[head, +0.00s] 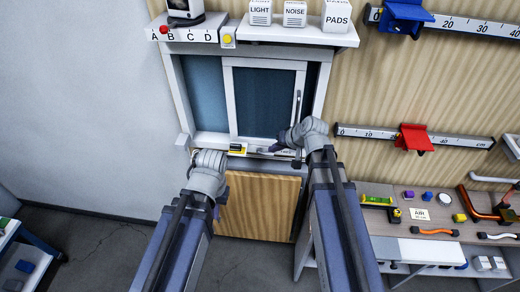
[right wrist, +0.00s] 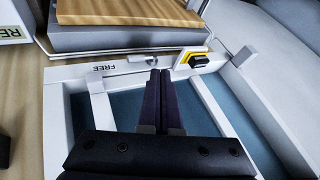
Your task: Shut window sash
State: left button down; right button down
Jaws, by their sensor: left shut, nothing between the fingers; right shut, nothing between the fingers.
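The window (head: 200,85) has a white frame on the far wall. Its white-framed sliding sash (head: 264,63) has dark glass and a slim upright handle (head: 297,104) on its right side. A narrow dark gap shows between the sash and the right jamb; a wider blue pane shows to its left. My right gripper (head: 268,149) is shut and empty, low in front of the sash by the bottom rail. In the right wrist view its fingers (right wrist: 164,82) are shut, before the sash bottom near a FREE label (right wrist: 123,66). My left gripper (head: 220,198) is shut and empty below the sill.
A yellow-and-black block (head: 237,148) sits on the bottom rail. A shelf (head: 285,34) with labelled boxes is above the window. A wooden panel (head: 258,207) is below. A workbench (head: 425,230) with small items stands right. Open floor lies left.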

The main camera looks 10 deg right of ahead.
jog(key=w+a+f+b, duration=0.5)
jog(key=a+f+b, duration=0.2)
jog(key=shift+w+f, duration=0.25)
jog(key=shift+w, duration=0.1)
jog(key=shift+a, duration=0.15)
jog(key=w+a, duration=0.2)
jog(key=a, duration=0.6)
jog(key=w+a, duration=0.2)
jog(key=a, duration=0.5)
jog(key=shift+w+a, duration=0.3)
jog(key=shift+a, duration=0.1)
jog(key=shift+a, duration=0.1)
